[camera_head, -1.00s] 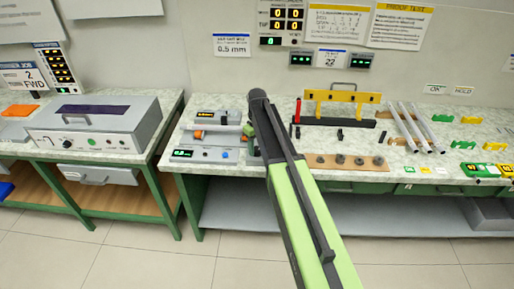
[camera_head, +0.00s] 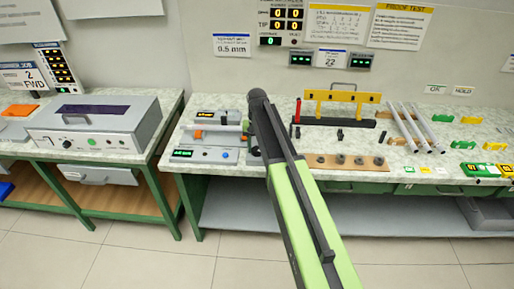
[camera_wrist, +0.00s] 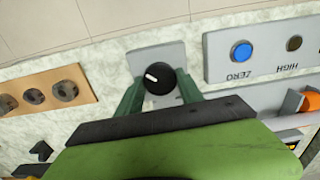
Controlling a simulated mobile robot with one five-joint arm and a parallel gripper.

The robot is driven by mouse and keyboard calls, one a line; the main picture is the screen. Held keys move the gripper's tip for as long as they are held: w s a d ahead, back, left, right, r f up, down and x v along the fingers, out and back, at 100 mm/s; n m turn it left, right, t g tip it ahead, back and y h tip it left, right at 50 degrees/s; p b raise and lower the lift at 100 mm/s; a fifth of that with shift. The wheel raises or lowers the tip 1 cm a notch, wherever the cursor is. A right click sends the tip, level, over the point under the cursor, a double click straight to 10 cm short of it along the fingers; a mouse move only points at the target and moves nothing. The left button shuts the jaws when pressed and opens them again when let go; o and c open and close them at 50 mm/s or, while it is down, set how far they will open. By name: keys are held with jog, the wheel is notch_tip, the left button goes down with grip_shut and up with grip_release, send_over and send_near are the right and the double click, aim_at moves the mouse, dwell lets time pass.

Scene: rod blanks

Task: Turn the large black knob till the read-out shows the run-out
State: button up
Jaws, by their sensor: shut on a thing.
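The large black knob (camera_wrist: 160,80) with a white pointer mark shows in the wrist view on a grey base plate (camera_wrist: 148,55). My gripper (camera_wrist: 160,92) has its two green fingers on either side of the knob, shut on it. In the head view my green arm reaches over the bench and hides the knob. A grey instrument with a lit green read-out (camera_head: 184,153) stands just left of my arm; its digits are too small to read. A second unit with a small lit display (camera_head: 211,115) stands behind it.
A blue ZERO button (camera_wrist: 241,50) and a dark HIGH button (camera_wrist: 294,43) lie right of the knob in the wrist view. A wooden strip with several dark round pieces (camera_head: 341,160) lies right of my arm. Several rods (camera_head: 414,128) lean further right.

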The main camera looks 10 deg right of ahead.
aim_at(257, 149)
jog(key=shift+s, duration=0.1)
dwell(0.3)
jog(key=o, duration=1.4)
notch_tip(257, 149, up, 18)
jog(key=p, duration=1.7)
jog(key=shift+f, duration=0.25)
jog(key=shift+f, duration=0.1)
